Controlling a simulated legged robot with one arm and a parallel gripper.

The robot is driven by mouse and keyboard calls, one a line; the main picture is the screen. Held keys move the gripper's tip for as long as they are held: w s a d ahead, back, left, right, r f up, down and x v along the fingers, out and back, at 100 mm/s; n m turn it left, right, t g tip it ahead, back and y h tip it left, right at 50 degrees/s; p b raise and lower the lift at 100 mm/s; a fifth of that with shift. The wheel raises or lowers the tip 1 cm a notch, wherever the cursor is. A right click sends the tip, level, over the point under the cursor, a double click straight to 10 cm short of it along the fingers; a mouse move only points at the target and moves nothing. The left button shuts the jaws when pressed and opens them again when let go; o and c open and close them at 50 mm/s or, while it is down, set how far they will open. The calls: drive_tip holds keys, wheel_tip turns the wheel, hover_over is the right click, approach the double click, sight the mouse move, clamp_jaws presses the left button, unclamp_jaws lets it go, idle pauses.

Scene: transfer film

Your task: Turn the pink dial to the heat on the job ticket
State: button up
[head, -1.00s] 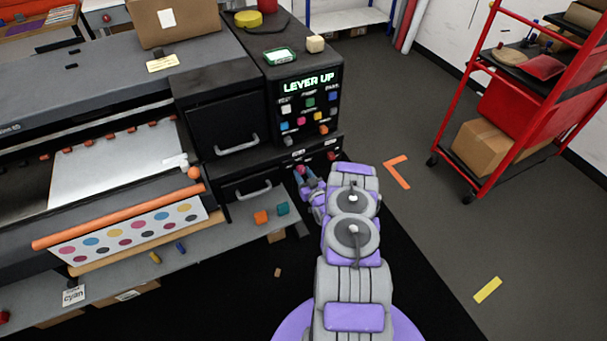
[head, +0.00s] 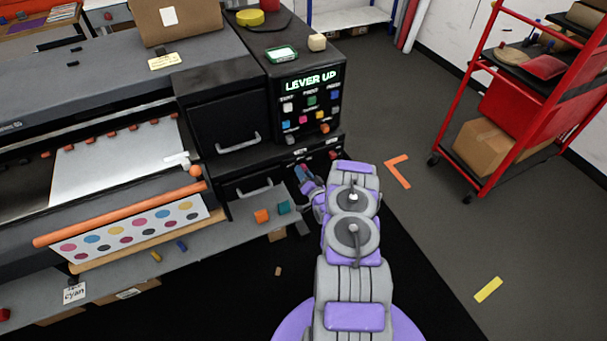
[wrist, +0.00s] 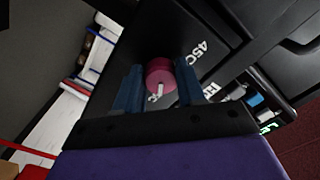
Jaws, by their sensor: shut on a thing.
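The pink dial (wrist: 159,72) sits on the black machine front in the wrist view, with a white pointer mark on its face. My gripper (wrist: 160,84) has its blue fingers on either side of the dial and is shut on it. White lettering beside the dial reads like "45C"; other labels are partly hidden.
A red knob (head: 333,155) sits right of my gripper on the lower panel. Orange (head: 262,216) and teal (head: 284,207) blocks lie on the shelf below. A red cart (head: 500,110) stands right; floor between is clear.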

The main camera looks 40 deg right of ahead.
drive_tip(key=shift+s+d+f+m, duration=0.1)
drive_tip(key=shift+s+d+m, duration=0.05)
drive_tip(key=shift+m, duration=0.15)
drive_tip(key=o, duration=1.1)
drive_tip(key=shift+d, duration=0.1)
drive_tip(key=shift+c, duration=0.2)
drive_tip(key=p+v, duration=0.4)
drive_tip(key=v, duration=1.3)
